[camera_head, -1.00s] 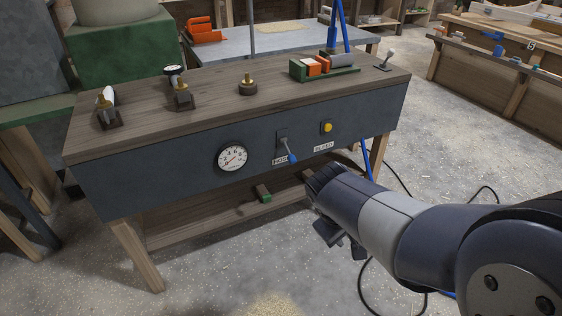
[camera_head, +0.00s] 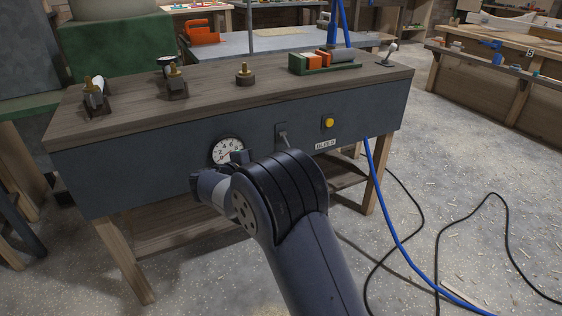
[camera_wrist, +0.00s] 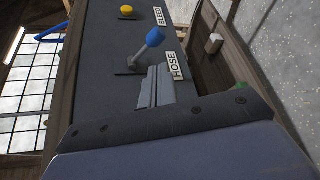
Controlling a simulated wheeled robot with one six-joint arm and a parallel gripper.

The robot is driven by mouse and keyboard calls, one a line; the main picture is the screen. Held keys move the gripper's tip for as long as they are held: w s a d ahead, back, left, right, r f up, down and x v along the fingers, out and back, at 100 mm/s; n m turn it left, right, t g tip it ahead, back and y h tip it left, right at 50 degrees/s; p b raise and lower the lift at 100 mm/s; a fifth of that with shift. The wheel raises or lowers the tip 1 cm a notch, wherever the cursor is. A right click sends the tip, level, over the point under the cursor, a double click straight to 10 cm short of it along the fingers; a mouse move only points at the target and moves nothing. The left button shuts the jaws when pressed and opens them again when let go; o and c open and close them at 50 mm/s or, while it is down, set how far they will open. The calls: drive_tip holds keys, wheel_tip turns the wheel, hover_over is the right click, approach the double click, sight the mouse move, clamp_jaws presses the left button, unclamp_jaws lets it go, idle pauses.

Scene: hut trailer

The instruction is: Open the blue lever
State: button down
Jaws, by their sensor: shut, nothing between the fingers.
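The blue lever (camera_wrist: 155,37) shows in the wrist view, with a blue tip on a grey shaft that comes out of a slot in the dark front panel. The HOSE label (camera_wrist: 174,66) is beside it. In the head view only the upper part of the lever's shaft (camera_head: 284,137) shows; my arm hides the blue tip. My gripper (camera_wrist: 153,74) is shut and empty, with its fingertips close to the lever's shaft in the wrist view. I cannot tell whether they touch it. My arm reaches across the front of the bench.
A yellow button (camera_head: 328,123) with a BLEED label (camera_head: 325,145) is right of the lever. A round gauge (camera_head: 226,150) is left of it, partly behind my arm. Brass fittings and a green tray (camera_head: 325,68) stand on the bench top (camera_head: 210,95). Hoses (camera_head: 393,220) lie on the floor at right.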

drive_tip(key=shift+w+a+f+t, duration=0.1)
drive_tip(key=shift+w+a+t, duration=0.2)
drive_tip(key=shift+a, duration=0.35)
drive_tip(key=shift+d, duration=0.1)
drive_tip(key=b+x, duration=0.3)
drive_tip(key=x, duration=0.7)
drive_tip(key=shift+s, duration=0.1)
drive_tip(key=shift+n+g+p, duration=0.4)
drive_tip(key=shift+n+p, duration=0.2)
drive_tip(key=shift+p, duration=0.1)
